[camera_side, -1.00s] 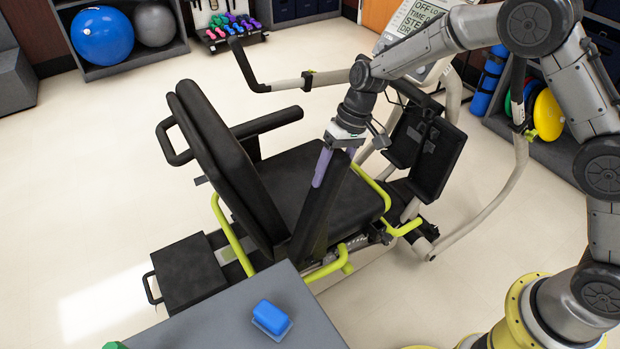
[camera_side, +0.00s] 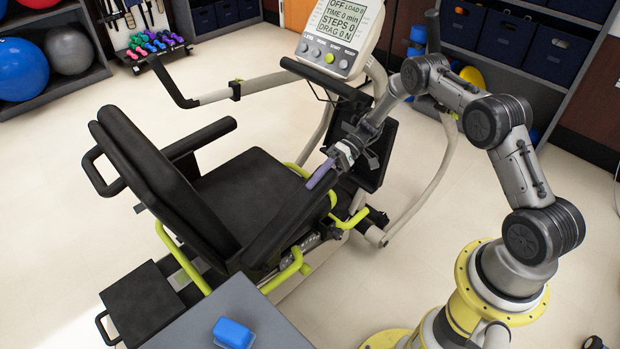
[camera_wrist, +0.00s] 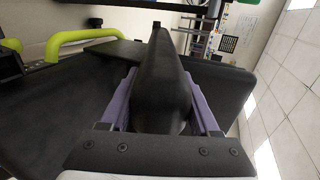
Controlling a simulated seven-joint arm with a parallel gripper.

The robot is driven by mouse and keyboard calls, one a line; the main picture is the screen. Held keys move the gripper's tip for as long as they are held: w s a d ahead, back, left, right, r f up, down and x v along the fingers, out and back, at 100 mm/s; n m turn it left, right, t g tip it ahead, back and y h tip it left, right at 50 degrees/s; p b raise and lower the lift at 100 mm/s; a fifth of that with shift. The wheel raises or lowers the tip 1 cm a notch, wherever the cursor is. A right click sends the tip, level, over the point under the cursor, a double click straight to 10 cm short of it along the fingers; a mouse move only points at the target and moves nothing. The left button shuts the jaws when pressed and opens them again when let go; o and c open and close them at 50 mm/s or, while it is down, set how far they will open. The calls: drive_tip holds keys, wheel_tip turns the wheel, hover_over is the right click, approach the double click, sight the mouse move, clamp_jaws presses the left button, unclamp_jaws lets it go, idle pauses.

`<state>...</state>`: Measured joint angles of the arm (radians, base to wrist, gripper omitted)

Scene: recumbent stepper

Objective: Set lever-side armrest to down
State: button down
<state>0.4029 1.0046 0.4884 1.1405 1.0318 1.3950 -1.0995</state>
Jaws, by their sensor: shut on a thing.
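The near armrest (camera_side: 285,222) is a long black padded bar beside the black seat (camera_side: 250,195), on the side of the yellow-green levers (camera_side: 290,270). It slopes gently up and forward from the seat back, close to level. My gripper (camera_side: 321,174) has purple fingers and is shut on the armrest's front end. In the wrist view the armrest (camera_wrist: 160,75) runs between both purple fingers. The far armrest (camera_side: 200,138) lies about level on the other side of the seat.
The stepper's console (camera_side: 335,38) and black front pad (camera_side: 375,150) stand just beyond my gripper. A pale curved handle arm (camera_side: 435,185) rises to the right. A grey table (camera_side: 270,320) with a blue block (camera_side: 233,333) is at the front.

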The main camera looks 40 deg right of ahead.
wheel_tip(320, 180, down, 10)
drive_tip(key=d+y, duration=0.2)
drive_tip(key=y, duration=0.2)
drive_tip(key=shift+d+f+y, duration=0.2)
drive_tip(key=shift+y, duration=0.2)
drive_tip(key=shift+s+f, duration=0.1)
drive_tip(key=shift+f, duration=0.05)
drive_tip(key=shift+c, duration=0.6)
unclamp_jaws()
drive_tip(key=shift+d, duration=2.6)
wheel_tip(320, 180, up, 7)
drive_tip(key=shift+o, duration=0.2)
